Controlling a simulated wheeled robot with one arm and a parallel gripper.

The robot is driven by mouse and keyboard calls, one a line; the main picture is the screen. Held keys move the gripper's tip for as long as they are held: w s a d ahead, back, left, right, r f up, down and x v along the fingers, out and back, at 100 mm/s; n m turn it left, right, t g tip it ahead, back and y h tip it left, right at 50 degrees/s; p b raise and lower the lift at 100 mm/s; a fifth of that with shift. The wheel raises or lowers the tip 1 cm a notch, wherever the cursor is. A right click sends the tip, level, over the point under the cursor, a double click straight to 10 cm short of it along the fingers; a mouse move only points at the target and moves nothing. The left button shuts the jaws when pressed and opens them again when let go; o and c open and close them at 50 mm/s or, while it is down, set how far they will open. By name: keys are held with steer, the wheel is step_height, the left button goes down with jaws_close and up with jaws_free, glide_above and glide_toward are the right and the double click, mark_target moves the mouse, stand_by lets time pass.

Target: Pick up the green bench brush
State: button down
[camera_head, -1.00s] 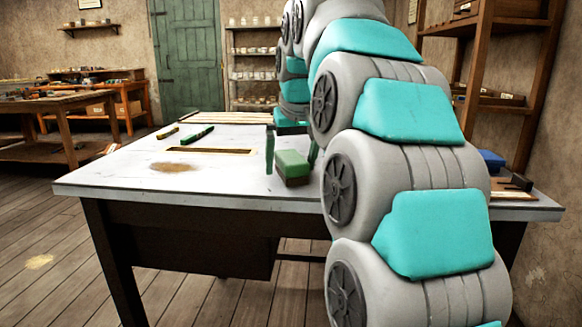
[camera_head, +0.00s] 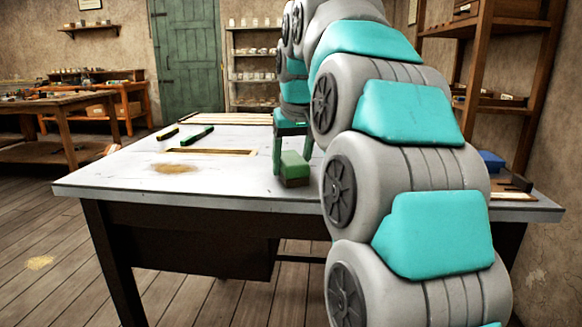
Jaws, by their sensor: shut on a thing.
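The green bench brush (camera_head: 294,165) stands on the white-topped table, just left of my arm. It is a green block with a darker brownish lower part. My gripper (camera_head: 293,154) reaches down over it from behind, with one dark green finger at its left side and one at its right. The fingers are shut on the brush. The right finger is partly hidden beside my arm. The brush still appears to rest on the table top.
A blue thing (camera_head: 491,160) is at the right. The front left of the table is clear.

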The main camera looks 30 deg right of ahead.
mark_target(289, 155)
steer(key=shift+r, duration=0.15)
steer(key=shift+r, duration=1.85)
steer(key=s+a+r+b, duration=0.1)
steer(key=s+b, duration=0.1)
steer(key=s, duration=1.4)
steer(key=shift+a+r, duration=0.25)
steer(key=shift+a, duration=0.15)
steer(key=c, duration=0.6)
jaws_free()
steer(key=shift+c, duration=0.2)
steer(key=c, duration=0.7)
steer(key=shift+w, duration=0.15)
